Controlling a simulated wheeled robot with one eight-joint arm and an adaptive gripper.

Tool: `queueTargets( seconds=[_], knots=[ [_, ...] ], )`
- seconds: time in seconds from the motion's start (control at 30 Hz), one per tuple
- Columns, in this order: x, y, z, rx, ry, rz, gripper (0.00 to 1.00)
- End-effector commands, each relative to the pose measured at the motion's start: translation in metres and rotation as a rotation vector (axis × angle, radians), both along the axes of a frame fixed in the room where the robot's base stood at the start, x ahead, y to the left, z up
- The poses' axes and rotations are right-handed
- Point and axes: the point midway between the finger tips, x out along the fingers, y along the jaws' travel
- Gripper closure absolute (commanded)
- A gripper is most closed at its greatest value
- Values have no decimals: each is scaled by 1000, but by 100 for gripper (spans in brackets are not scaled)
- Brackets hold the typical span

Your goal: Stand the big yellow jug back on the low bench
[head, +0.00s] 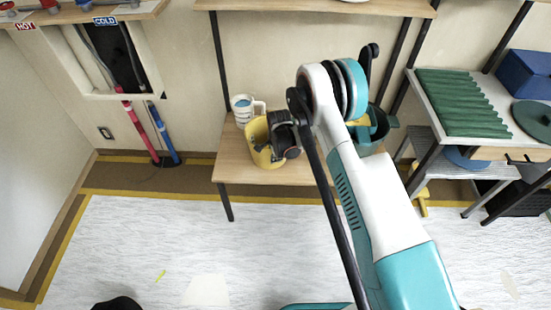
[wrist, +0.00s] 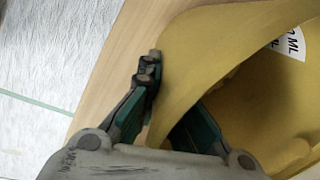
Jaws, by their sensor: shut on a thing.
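The big yellow jug (head: 262,153) is at the left half of the low wooden bench (head: 232,172) in the head view, roughly upright. I cannot tell whether its base touches the bench top. My gripper (head: 281,141) is shut on the jug's rim at its right side. In the wrist view the yellow jug wall (wrist: 190,50) runs between the fingers of my gripper (wrist: 165,105). One finger is outside the wall; the other is inside and partly hidden. The pale wooden bench top (wrist: 115,70) shows below and to the left of the jug.
A white jug (head: 242,109) stands behind the yellow jug on the bench. A teal container (head: 374,132) is at the bench's right end, partly behind my arm. A metal-legged table with a green ribbed sheet (head: 455,98) stands at right. The floor (head: 150,240) in front is mostly clear.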

Motion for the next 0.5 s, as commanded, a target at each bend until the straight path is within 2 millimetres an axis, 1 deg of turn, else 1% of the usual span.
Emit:
queueTargets(
  seconds=[0.2,0.27,0.3,0.33,0.5],
  knots=[
    [0,0,-1,0,0,0,100],
    [0,0,-1,0,0,0,86],
    [0,0,-1,0,0,0,76],
    [0,0,-1,0,0,0,74],
    [0,0,-1,0,0,0,74]
  ],
)
